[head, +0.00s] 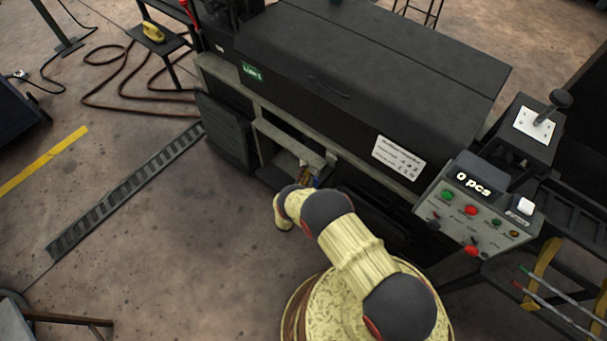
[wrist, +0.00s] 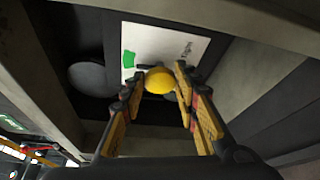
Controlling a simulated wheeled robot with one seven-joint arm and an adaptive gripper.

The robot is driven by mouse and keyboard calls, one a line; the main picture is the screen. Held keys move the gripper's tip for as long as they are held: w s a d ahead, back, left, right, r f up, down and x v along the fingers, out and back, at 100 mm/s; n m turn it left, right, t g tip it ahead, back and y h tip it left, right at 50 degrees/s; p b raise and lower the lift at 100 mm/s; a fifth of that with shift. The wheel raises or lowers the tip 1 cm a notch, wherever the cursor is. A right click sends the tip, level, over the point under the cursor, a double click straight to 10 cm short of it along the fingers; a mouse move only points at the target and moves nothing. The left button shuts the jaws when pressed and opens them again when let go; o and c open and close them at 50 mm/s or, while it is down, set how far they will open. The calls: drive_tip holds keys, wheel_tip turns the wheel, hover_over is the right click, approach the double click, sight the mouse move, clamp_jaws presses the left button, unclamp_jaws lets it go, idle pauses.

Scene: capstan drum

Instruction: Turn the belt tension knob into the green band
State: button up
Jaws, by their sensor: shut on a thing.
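The yellow belt tension knob (wrist: 159,80) shows in the wrist view, in front of a white label plate (wrist: 182,48). The green band (wrist: 128,60) is a short green patch on the left of that plate. A dark pointer beside the knob is partly hidden by it and by the fingers. My gripper (wrist: 157,88) has its two fingers on either side of the knob, shut on it. In the head view my arm reaches into the opening low on the machine (head: 375,65), and the knob is hidden there.
Pale frame walls (wrist: 40,75) close in around my gripper, with a dark round part (wrist: 88,77) left of the plate. In the head view a control panel (head: 470,215) with buttons and a "0 pcs" display stands at the right. Open floor (head: 190,250) lies at the left.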

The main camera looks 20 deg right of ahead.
drive_tip(key=shift+s+d+f+m, duration=0.1)
drive_tip(key=shift+f+m, duration=0.05)
drive_tip(key=shift+m, duration=0.15)
idle(0.4)
drive_tip(key=o, duration=1.1)
drive_tip(key=v, duration=1.2)
drive_tip(key=shift+f, duration=0.1)
